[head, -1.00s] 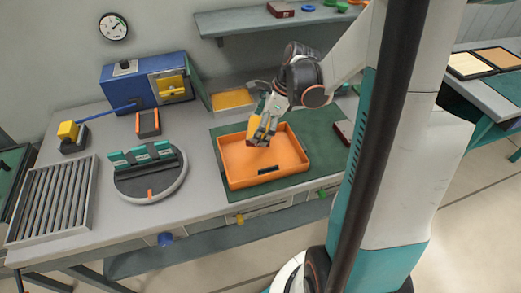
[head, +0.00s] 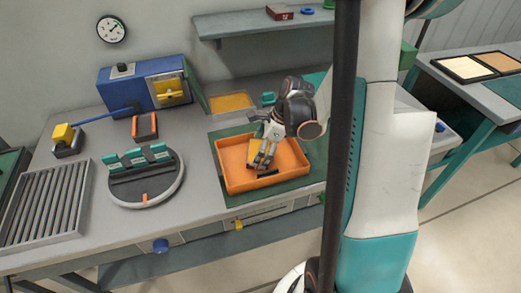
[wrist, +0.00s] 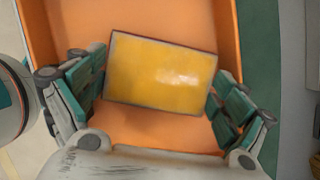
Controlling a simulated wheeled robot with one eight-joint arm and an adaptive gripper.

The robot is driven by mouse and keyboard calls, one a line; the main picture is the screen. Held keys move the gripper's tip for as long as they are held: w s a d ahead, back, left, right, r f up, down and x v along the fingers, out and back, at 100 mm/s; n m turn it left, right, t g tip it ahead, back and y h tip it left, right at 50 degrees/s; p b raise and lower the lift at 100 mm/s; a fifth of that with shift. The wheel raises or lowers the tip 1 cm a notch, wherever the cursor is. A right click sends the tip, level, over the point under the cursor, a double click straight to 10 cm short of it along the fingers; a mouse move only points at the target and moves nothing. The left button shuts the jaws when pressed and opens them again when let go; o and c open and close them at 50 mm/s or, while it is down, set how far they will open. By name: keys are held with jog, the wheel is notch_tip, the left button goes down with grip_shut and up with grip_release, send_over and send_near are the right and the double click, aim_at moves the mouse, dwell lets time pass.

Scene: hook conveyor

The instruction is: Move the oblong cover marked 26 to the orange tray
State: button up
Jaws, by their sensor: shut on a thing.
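The oblong cover (wrist: 161,72), yellow with a thin dark rim, sits between the fingers of my gripper (wrist: 158,96) in the wrist view. No mark 26 can be read on it. My gripper is shut on its two short ends. In the head view the gripper (head: 264,162) points down inside the orange tray (head: 237,187), and part of the yellow cover (head: 252,149) shows beside the fingers. The tray's orange floor and walls surround the cover in the wrist view. I cannot tell whether the cover touches the tray floor.
Left of the tray stands a round grey fixture (head: 172,190) with teal blocks. A blue machine (head: 118,92) and a yellow panel (head: 231,102) are behind. A roller rack (head: 43,205) lies far left. The green mat (head: 300,186) under the tray is bare at its front.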

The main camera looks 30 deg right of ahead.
jog(key=shift+f, duration=0.15)
jog(key=o, duration=1.3)
jog(key=p+v, duration=0.3)
jog(key=v, duration=0.9)
jog(key=shift+p, duration=0.35)
